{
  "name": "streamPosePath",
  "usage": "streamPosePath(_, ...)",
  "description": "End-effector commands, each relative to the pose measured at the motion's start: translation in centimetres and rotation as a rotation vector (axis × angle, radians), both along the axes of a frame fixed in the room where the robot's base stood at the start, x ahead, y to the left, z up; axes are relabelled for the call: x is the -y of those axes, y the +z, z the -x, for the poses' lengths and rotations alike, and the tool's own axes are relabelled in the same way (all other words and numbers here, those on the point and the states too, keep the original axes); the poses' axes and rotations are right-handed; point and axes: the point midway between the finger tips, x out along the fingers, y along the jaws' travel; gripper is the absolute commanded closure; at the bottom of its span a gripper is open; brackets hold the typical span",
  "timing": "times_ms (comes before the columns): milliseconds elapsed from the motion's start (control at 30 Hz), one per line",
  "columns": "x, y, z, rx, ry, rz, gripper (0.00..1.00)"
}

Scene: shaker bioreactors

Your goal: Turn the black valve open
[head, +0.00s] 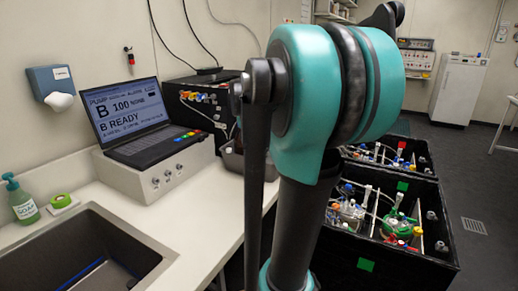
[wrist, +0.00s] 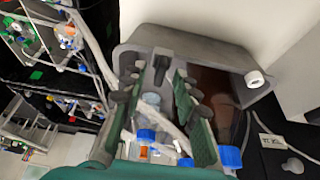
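I cannot make out a black valve for certain in either view. In the wrist view my gripper (wrist: 167,75) shows as two dark fingers with green inner faces. The fingers are apart, with nothing clearly held between them. They point over a grey tub (wrist: 200,38) that holds clear bottles with blue caps (wrist: 146,135). The bottles and pale tubing show between and below the fingers. In the head view my teal and black arm fills the middle and hides my gripper. The tub (head: 232,160) is partly hidden behind the arm there.
Black crates (head: 400,262) with tubing and coloured caps stand on the floor at the right. A laptop (head: 135,120) sits on a white control box (head: 150,178) on the counter. A sink (head: 75,250) and soap bottle (head: 22,203) are at the left.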

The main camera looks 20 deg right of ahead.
Motion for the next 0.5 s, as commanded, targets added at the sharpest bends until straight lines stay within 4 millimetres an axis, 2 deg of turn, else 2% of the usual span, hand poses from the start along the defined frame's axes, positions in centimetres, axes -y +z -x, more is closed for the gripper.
streamPosePath(33, 0.00, 0.01, 0.00, 0.000, 0.000, 0.000, 0.70)
streamPosePath(267, -0.01, 0.02, 0.00, 0.000, 0.000, 0.000, 0.98)
streamPosePath(500, 0.00, 0.03, 0.01, 0.000, 0.000, 0.000, 1.00)
